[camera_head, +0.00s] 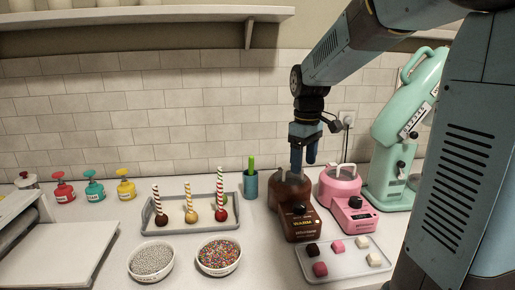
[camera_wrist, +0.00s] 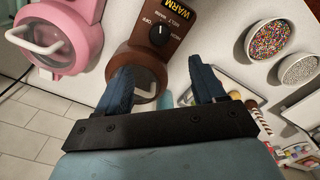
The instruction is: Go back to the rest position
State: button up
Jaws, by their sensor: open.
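My gripper (camera_head: 303,163) points down above the brown chocolate warmer (camera_head: 302,226) at the back of the counter. In the wrist view, my gripper (camera_wrist: 162,78) has its two dark blue fingers spread with nothing held between them. The brown warmer (camera_wrist: 158,38) shows behind the fingers, with its dial and WARM label. In the head view the fingers cover part of the warmer's back. I cannot tell the exact gap between fingertips and warmer.
A pink warmer (camera_head: 345,190) and a mint green mixer (camera_head: 405,140) stand to the right. A tray (camera_head: 232,218) holds cake pops on striped sticks. Sprinkle bowls (camera_head: 219,258), a cup (camera_head: 250,184) and a tray of cubes (camera_head: 340,273) are nearby. A shelf (camera_head: 150,15) is above.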

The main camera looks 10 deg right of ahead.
jog(key=s+d+r+m+t, duration=0.1)
jog(key=s+m, duration=0.3)
jog(key=s, duration=0.6)
jog(key=s+r+m+t, duration=0.2)
jog(key=s+m+t, duration=0.2)
jog(key=s, duration=0.5)
jog(key=shift+s+d+r+t, duration=0.3)
jog(key=shift+s+d+r, duration=0.05)
jog(key=shift+s+r, duration=0.05)
